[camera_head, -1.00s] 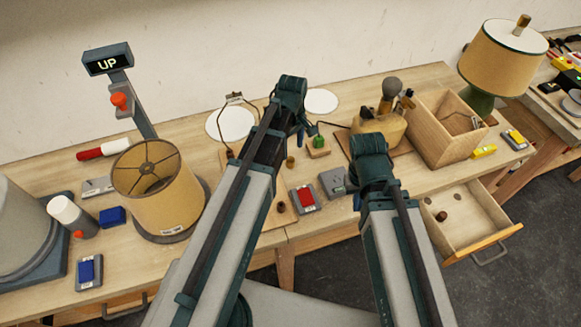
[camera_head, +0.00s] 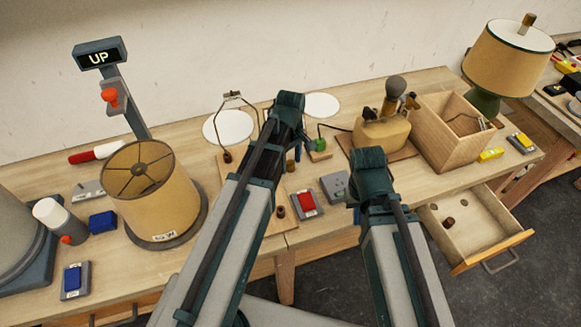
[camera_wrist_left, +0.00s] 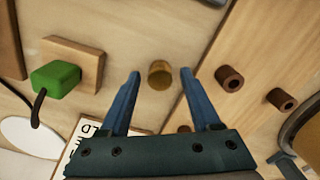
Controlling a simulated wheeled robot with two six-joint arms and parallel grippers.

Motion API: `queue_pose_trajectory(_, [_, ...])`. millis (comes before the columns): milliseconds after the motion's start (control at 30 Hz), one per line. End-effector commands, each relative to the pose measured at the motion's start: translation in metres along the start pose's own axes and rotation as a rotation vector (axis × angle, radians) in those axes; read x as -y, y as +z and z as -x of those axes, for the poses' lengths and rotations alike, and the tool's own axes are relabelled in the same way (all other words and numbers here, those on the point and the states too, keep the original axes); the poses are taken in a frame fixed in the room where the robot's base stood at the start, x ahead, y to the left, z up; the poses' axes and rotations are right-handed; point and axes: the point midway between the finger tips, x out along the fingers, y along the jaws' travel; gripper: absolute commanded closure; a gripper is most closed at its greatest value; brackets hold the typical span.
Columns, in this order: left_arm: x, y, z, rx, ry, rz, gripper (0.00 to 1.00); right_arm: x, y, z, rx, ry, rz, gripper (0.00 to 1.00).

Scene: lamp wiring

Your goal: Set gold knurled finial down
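The gold knurled finial (camera_wrist_left: 160,74) stands on the wooden table top, between the two fingers of my left gripper (camera_wrist_left: 160,82) in the left wrist view. The fingers are open, with a gap on each side of the finial. In the head view, the finial (camera_head: 291,165) shows just below my left gripper (camera_head: 298,150), beside the edge of the wooden board. My right gripper (camera_head: 356,195) hangs over the front of the table; its fingers are mostly hidden by its own arm.
Two brown cylinders (camera_wrist_left: 229,78) stand on the wooden board right of the finial. A green block on a wooden base (camera_wrist_left: 62,75) is to the left. A red-topped grey box (camera_head: 304,204) and a grey box (camera_head: 336,185) lie nearby. An open drawer (camera_head: 478,221) juts out at right.

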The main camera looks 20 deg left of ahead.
Motion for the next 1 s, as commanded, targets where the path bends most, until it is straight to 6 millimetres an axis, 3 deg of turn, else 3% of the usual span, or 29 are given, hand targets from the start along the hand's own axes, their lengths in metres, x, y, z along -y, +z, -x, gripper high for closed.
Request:
queue_pose_trajectory(33, [0.0,0.0,0.0,0.0,0.0,0.0,0.47,0.0,0.0,0.0,0.0,0.0,0.0,1.0])
queue_pose_trajectory(333, [0.0,0.0,0.0,0.0,0.0,0.0,1.0,0.0,0.0,0.0,0.0,0.0,0.0,1.0])
queue_pose_trajectory(733, [0.0,0.0,0.002,0.0,0.0,0.0,1.0,0.0,0.0,0.002,0.0,0.0,0.0,1.0])
queue_pose_trajectory(1000, [0.0,0.0,0.025,0.0,0.0,0.0,1.0,-0.002,0.001,0.025,0.0,0.0,0.0,1.0])
